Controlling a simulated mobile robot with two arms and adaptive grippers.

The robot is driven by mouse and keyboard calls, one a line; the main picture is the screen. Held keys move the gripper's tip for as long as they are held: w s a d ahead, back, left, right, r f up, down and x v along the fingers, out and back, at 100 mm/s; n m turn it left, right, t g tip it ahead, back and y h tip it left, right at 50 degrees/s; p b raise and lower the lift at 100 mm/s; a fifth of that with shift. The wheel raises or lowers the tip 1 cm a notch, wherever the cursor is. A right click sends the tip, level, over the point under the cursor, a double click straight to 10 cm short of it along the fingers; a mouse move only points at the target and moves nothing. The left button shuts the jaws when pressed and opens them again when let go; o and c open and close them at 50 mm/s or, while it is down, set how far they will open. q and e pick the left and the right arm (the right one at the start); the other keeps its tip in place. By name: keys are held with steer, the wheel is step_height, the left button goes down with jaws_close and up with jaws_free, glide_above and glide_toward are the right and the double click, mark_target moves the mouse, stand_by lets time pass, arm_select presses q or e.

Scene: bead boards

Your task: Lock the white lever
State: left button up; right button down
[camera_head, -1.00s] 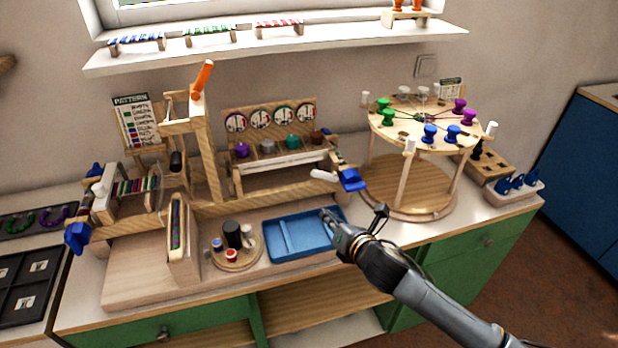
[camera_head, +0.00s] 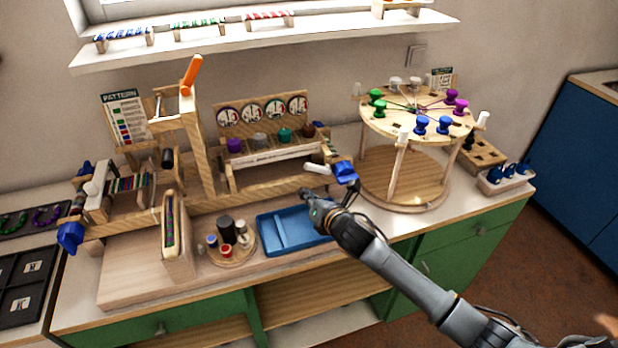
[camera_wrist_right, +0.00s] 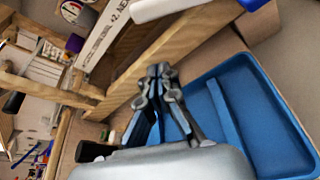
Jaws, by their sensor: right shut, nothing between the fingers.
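A white lever (camera_head: 317,168) sticks out near the blue knob (camera_head: 344,171) at the right end of the wooden loom frame. In the right wrist view a white bar that looks like the same lever (camera_wrist_right: 165,8) crosses the top edge, partly cut off. Another white lever (camera_head: 98,177) stands tilted up at the loom's left end. My right gripper (camera_head: 307,193) is shut and empty, just below and in front of the right-hand lever, apart from it. Its closed fingertips (camera_wrist_right: 158,70) show in the wrist view against the wooden beam. My left gripper is not in view.
A blue tray (camera_head: 269,248) lies below the gripper. A round board with spools (camera_head: 245,257) stands left of it. A round peg table (camera_head: 375,127) with coloured pegs stands at right. An orange-handled lever (camera_head: 192,74) rises from the loom.

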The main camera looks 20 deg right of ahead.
mark_target(318, 169)
steer(key=x, duration=0.3)
steer(key=shift+r, duration=0.1)
steer(key=shift+w+d+r+p, duration=0.1)
steer(key=shift+d+r+p, duration=0.15)
steer(key=shift+r+p, duration=0.3)
steer(key=shift+w+d+r+p, duration=0.1)
steer(key=shift+d+r+p, duration=0.25)
steer(key=shift+r, duration=0.2)
steer(key=shift+s+d+r+p, duration=0.2)
steer(key=shift+d+r+p, duration=0.1)
steer(key=shift+d+r, duration=0.25)
steer(key=shift+a, duration=0.1)
steer(key=shift+w, duration=0.1)
steer(key=shift+a+r, duration=0.1)
steer(key=shift+r, duration=0.1)
